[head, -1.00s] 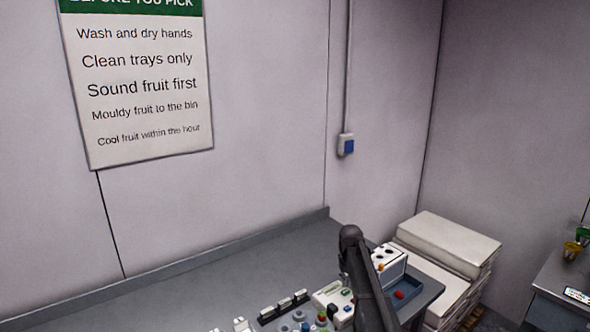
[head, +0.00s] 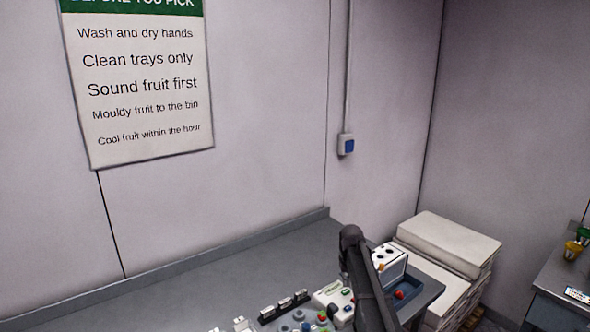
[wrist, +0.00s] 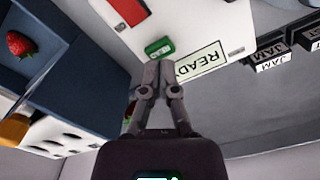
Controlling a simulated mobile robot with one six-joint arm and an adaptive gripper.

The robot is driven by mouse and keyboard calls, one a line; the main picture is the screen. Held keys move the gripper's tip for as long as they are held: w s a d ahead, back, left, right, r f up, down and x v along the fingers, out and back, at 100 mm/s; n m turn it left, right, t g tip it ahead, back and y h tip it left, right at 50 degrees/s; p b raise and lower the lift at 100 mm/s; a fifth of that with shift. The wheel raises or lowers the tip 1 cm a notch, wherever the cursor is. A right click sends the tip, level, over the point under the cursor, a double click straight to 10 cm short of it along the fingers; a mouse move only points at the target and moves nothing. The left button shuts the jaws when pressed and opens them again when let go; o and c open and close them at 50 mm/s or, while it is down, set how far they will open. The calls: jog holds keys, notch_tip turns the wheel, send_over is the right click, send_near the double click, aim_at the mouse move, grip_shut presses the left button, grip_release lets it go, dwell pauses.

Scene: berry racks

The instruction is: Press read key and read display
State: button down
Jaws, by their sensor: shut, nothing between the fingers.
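The white device (wrist: 200,22) fills the upper middle of the wrist view, seen upside down. A green key (wrist: 158,47) sits on its face. Beside it is a pale display (wrist: 207,61) with dark letters; READ is legible and the end by my finger may be covered. My gripper (wrist: 151,70) is shut and empty, its tips just below the green key in the picture; I cannot tell whether they touch it. In the head view the device (head: 325,298) stands on the bench, partly hidden by my dark arm.
A blue tray (wrist: 62,70) with a strawberry (wrist: 20,44) lies beside the device. Black blocks labelled JAM (wrist: 272,59) stand on the other side. A white box with holes (head: 388,262) and stacked pale slabs (head: 450,243) are at the right. The bench's far left (head: 190,290) is clear.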

jog(key=shift+f+b, duration=1.45)
dwell(1.1)
jog(key=shift+r, duration=0.2)
jog(key=shift+r+p, duration=3.85)
jog(key=shift+p, duration=0.2)
jog(key=shift+s, duration=0.2)
jog(key=s+m, duration=0.1)
jog(key=s, duration=2.7)
jog(key=shift+s+a+f, duration=0.15)
jog(key=shift+s+a, duration=0.15)
jog(key=shift+a, duration=0.05)
